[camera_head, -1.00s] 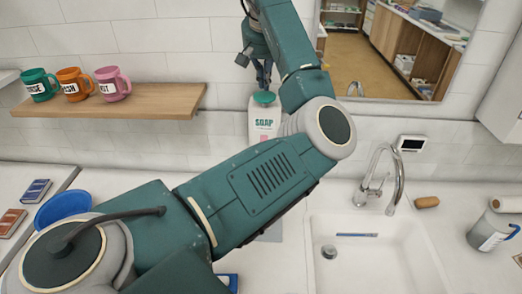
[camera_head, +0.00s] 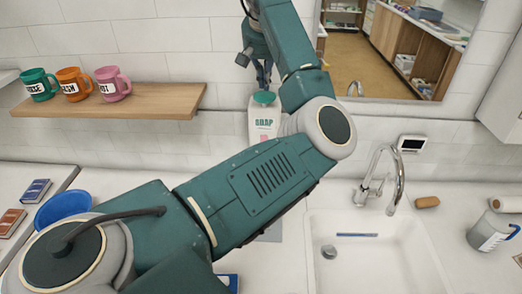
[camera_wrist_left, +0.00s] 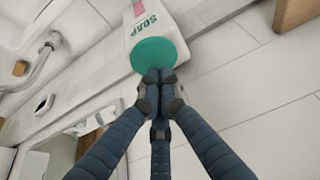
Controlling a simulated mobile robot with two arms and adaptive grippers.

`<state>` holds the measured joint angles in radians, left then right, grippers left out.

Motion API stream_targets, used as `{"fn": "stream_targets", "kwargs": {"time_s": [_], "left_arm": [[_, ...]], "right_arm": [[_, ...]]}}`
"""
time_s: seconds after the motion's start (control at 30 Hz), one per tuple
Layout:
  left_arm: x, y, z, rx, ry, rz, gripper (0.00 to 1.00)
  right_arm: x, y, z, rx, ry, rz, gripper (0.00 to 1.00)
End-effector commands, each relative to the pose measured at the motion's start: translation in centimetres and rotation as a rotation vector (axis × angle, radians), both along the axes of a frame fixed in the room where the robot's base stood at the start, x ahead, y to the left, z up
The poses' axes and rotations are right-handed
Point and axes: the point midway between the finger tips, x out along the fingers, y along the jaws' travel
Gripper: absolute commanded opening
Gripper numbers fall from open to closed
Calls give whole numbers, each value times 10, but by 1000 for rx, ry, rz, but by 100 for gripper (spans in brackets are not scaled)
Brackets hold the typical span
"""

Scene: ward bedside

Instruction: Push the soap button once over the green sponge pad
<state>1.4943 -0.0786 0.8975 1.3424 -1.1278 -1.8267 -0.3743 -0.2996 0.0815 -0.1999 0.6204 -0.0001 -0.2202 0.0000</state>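The white soap dispenser (camera_head: 262,128) with a SOAP label hangs on the tiled wall. Its round green button (camera_head: 264,98) sits at the top; the button also shows in the wrist view (camera_wrist_left: 153,53). My left gripper (camera_head: 264,84) is right above the button, pointing down. In the wrist view its fingertips (camera_wrist_left: 158,76) are together with nothing between them, at the button's edge. They look close to it or touching; I cannot tell which. I see no green sponge pad; my left arm covers the counter below the dispenser. My right gripper is not in view.
A wooden shelf (camera_head: 120,103) with green, orange and pink mugs is left of the dispenser. A mirror (camera_head: 385,50) is at the right. Below are a sink (camera_head: 370,265), a faucet (camera_head: 372,185) and a blue bowl (camera_head: 62,208).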

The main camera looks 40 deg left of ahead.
Motion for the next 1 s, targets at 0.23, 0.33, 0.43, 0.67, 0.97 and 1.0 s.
{"fn": "stream_targets", "kwargs": {"time_s": [0.23, 0.33, 0.43, 0.67, 0.97, 1.0], "left_arm": [[0, 0, -8, 0, 0, 0, 0], [0, 0, -12, 0, 0, 0, 0], [0, 0, -16, 0, 0, -1, 0], [0, 0, -24, 0, 1, 0, 0], [0, 0, -34, -1, 2, 0, 0], [0, 0, -33, -1, 2, 0, 0]], "right_arm": [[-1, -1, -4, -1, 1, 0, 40], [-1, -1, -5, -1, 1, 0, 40], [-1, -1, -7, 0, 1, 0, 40], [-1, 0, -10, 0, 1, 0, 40], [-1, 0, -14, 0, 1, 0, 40], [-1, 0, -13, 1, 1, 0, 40]]}}
